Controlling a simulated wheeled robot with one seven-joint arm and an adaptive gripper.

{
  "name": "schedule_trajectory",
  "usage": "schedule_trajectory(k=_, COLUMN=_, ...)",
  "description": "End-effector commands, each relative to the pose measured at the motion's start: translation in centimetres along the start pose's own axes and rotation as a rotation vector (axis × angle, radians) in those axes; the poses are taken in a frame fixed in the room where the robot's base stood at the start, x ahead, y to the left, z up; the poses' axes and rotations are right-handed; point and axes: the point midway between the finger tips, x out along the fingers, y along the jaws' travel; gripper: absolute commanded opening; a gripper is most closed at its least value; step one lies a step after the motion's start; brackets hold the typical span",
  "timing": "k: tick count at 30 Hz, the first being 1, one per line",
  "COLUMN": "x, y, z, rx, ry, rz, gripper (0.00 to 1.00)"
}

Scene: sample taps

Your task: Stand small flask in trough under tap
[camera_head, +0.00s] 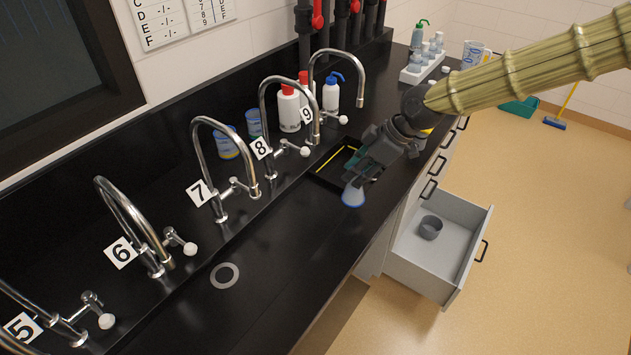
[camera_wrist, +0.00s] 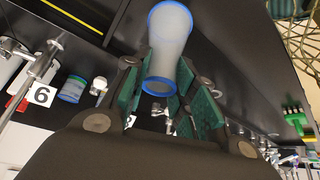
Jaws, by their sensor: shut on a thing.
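The small flask (camera_head: 353,196) is pale with blue edges. My gripper (camera_head: 366,172) is shut on it and holds it over the black bench, right of tap 8 and tap 9; its height above the surface is hard to tell. In the wrist view the flask (camera_wrist: 168,48) sits between the green finger pads of my gripper (camera_wrist: 160,85). The trough (camera_head: 255,255) is a dark strip along the taps, with a round drain (camera_head: 224,276) in it. The curved taps include tap 6 (camera_head: 135,220), tap 7 (camera_head: 222,150), tap 8 (camera_head: 290,90) and tap 9 (camera_head: 340,60).
A black tray (camera_head: 325,172) lies behind my gripper. White bottles (camera_head: 289,108) stand behind the taps. A rack of bottles (camera_head: 424,67) stands at the far end. A drawer (camera_head: 420,270) is open below the bench, with a grey bowl (camera_head: 430,228) inside. The trough around the drain is clear.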

Motion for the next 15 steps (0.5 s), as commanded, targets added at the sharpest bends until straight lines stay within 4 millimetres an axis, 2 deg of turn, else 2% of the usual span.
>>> schedule_trajectory(k=6, x=3.7, y=0.2, z=-2.2, rx=0.0, ry=-0.003, rz=-0.008, gripper=0.07)
schedule_trajectory(k=15, x=6.7, y=0.2, z=-4.1, rx=0.0, ry=-0.002, rz=-0.006, gripper=0.07)
